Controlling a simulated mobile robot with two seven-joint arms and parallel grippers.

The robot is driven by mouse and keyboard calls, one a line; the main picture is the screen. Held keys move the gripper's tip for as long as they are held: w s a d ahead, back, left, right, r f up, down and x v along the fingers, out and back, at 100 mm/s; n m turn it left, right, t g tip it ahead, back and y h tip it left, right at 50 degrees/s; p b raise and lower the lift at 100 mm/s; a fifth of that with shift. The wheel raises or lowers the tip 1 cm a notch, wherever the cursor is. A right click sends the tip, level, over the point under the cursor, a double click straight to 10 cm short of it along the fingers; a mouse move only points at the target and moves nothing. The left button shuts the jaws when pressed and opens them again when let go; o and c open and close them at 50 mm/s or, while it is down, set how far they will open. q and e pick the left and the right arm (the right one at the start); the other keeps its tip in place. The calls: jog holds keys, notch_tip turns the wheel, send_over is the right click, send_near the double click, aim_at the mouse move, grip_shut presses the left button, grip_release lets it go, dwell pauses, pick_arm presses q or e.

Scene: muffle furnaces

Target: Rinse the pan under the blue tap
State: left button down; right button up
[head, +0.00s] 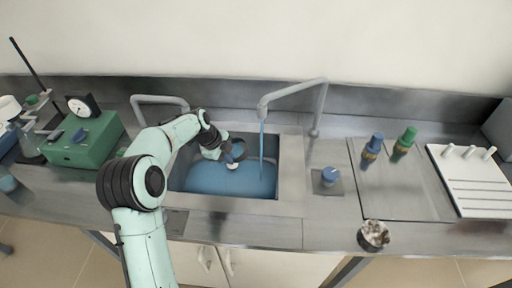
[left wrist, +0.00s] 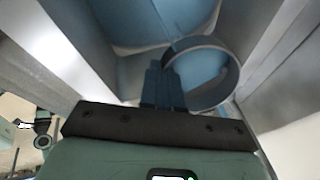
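The pan is a small round grey vessel (left wrist: 232,82) inside the sink, and it also shows as a small dark-rimmed round shape in the head view (head: 238,150). My left gripper (left wrist: 165,85) appears shut on the pan's wall, with its dark fingers close together at the rim. In the head view my left gripper (head: 226,152) reaches down into the sink. The right-hand tap (head: 264,108) runs a thin blue stream (head: 262,145) into the sink, just right of the pan. A blue knob (head: 331,176) stands on a plate right of the sink. My right gripper is out of view.
The sink (head: 290,165) has a blue-looking bottom and steel walls. A second tap (head: 160,99) stands at its left. A green box (head: 85,140) stands further left. Blue (head: 373,146) and green (head: 405,142) fittings, a white rack (head: 470,180) and a filled round dish (head: 373,235) are on the right.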

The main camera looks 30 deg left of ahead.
pick_arm(q)
jog(key=shift+s+a+b, duration=0.6)
jog(key=shift+s+a, duration=0.05)
jog(key=shift+s, duration=0.35)
jog(key=shift+s+a+b, duration=0.6)
jog(key=shift+s, duration=0.4)
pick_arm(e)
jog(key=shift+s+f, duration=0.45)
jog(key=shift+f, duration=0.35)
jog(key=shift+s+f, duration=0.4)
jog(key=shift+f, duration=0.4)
